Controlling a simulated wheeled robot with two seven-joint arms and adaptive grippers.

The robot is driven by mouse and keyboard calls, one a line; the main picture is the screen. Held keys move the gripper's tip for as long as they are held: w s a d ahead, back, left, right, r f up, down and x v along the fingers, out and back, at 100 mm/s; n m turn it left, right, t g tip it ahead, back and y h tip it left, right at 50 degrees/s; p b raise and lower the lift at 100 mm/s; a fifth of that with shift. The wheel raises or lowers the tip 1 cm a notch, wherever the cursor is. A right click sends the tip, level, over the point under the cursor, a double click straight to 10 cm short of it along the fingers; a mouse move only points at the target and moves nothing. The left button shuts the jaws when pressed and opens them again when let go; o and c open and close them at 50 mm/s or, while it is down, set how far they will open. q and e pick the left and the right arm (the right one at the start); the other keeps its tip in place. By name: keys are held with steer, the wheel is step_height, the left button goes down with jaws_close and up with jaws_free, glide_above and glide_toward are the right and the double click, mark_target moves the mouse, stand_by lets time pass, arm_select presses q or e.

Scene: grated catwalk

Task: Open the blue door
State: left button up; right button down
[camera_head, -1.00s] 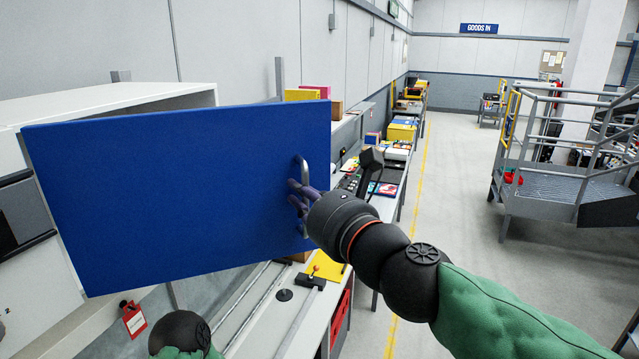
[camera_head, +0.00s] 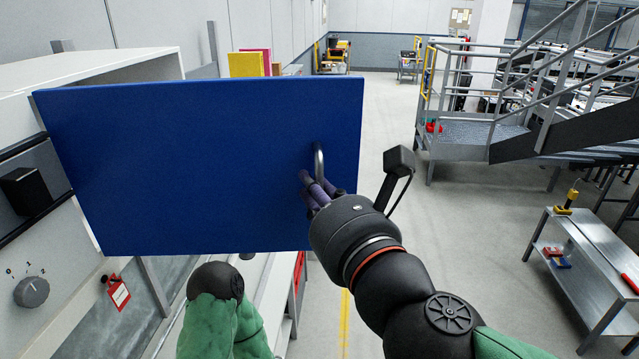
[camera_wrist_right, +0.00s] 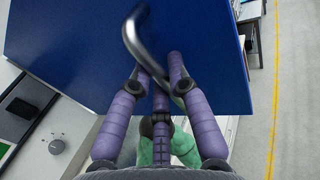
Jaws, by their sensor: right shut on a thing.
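The blue door (camera_head: 200,165) of the white cabinet (camera_head: 110,72) stands swung out from the cabinet front, its left edge near the cabinet. Its metal bar handle (camera_head: 319,160) is near the right edge. My right gripper (camera_head: 317,190) is shut on the handle. In the right wrist view, the purple fingers of my right gripper (camera_wrist_right: 160,75) close around the lower part of the curved handle (camera_wrist_right: 133,38), against the blue door (camera_wrist_right: 75,45). My left gripper is not in view. The cabinet's inside is mostly hidden behind the door.
A panel with a dial (camera_head: 31,291) is below the cabinet at left. A red tag (camera_head: 119,293) hangs below the door. A metal shelf cart (camera_head: 590,255) stands at right, and a stair platform (camera_head: 470,130) behind it. The floor between is clear.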

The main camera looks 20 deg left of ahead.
stand_by(0.3)
steer(key=c, duration=1.4)
jaws_free()
steer(key=shift+c, duration=0.2)
steer(key=v, duration=1.2)
